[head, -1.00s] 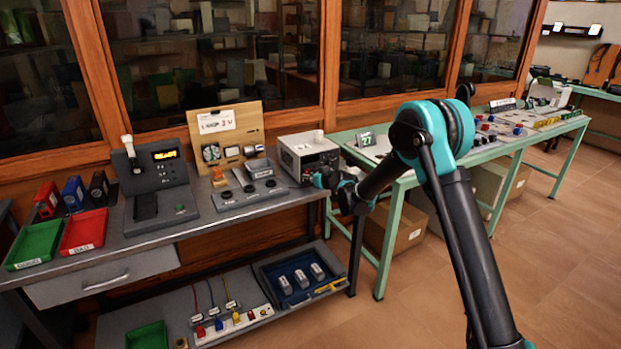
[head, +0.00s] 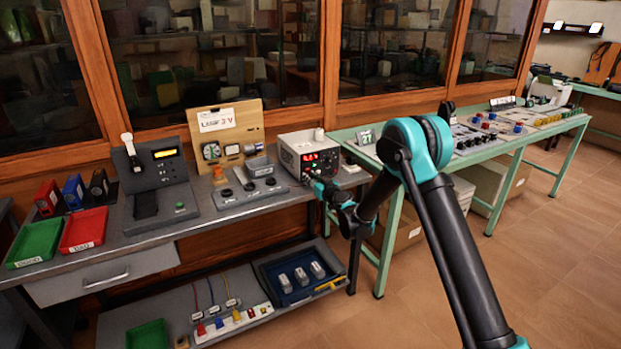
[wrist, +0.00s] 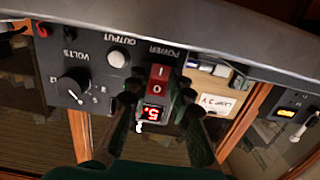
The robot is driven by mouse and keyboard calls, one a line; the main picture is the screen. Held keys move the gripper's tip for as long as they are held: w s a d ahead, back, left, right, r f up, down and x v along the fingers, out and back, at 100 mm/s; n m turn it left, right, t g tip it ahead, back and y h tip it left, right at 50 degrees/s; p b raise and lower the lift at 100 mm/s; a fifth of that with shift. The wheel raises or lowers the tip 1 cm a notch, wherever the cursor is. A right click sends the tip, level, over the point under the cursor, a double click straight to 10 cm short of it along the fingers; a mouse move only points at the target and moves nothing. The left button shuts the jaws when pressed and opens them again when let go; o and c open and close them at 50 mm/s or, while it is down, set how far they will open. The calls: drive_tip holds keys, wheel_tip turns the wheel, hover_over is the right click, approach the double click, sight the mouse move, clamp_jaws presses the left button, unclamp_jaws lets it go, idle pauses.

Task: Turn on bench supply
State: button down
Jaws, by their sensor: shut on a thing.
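The bench supply (head: 296,142) is a grey box with a dark front panel, at the right end of the grey workbench. Its red display (head: 320,156) is lit. The wrist view shows the panel upside down, with the display (wrist: 153,113) reading a 5, a VOLTS knob (wrist: 73,86) and a white OUTPUT button (wrist: 118,55). The red power switch (wrist: 158,81), marked I and O, sits beside the display. My gripper (wrist: 160,90) is at the panel, its fingers on either side of the switch and display, shut on the switch. Exact contact is partly hidden.
A grey control box (head: 250,190) with dark knobs stands left of the supply. A wooden board with a 3 V card (head: 216,120) is behind it. A green-framed table (head: 375,152) stands to the right. The floor in front is clear.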

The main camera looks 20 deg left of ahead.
drive_tip(key=c, duration=1.4)
unclamp_jaws()
drive_tip(key=shift+o, duration=0.2)
drive_tip(key=f+v, duration=0.1)
drive_tip(key=v, duration=1.1)
drive_tip(key=shift+r, duration=0.45)
